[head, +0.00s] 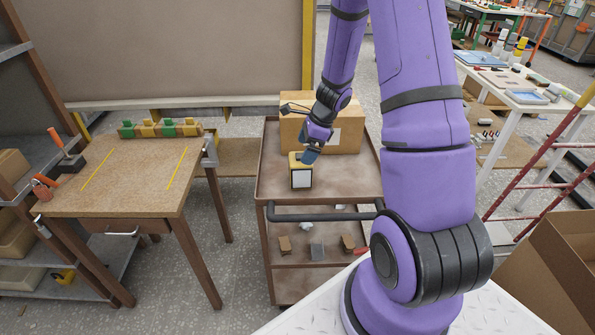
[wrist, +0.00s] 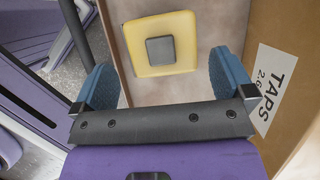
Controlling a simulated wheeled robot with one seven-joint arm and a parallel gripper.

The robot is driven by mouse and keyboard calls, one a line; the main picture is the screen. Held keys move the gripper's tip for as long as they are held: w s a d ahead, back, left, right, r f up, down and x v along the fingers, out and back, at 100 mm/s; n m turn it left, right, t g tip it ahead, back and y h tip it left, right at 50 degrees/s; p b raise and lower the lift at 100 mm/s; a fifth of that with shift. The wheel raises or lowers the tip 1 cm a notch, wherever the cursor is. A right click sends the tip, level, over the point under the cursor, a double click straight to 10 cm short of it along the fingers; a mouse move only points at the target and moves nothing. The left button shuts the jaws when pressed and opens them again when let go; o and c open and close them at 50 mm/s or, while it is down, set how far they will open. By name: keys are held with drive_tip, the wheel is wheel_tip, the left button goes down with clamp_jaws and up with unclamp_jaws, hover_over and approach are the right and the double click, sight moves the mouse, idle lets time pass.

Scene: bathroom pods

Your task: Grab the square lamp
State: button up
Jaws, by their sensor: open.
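The square lamp (head: 301,178) is a yellow block with a white front face. It stands on the top of a brown cart. In the wrist view the lamp (wrist: 131,38) shows as a yellow square with a grey square in its middle. My gripper (head: 309,156) is at the lamp's upper right in the head view and partly covers it. In the wrist view my gripper (wrist: 166,72) is open, with blue fingers to the left and right of the lamp and visible gaps. I cannot tell whether the fingertips are level with the lamp.
A cardboard box (head: 345,133) stands behind the lamp on the cart (head: 350,182); its side (wrist: 290,40), marked TAPS, is close to the right finger. A dark handle bar (head: 320,216) runs along the cart's front. A wooden workbench (head: 130,180) is at left.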

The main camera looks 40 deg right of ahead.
sight(298, 163)
drive_tip(key=shift+x, duration=3.35)
drive_tip(key=shift+d, duration=0.15)
drive_tip(key=c, duration=0.9)
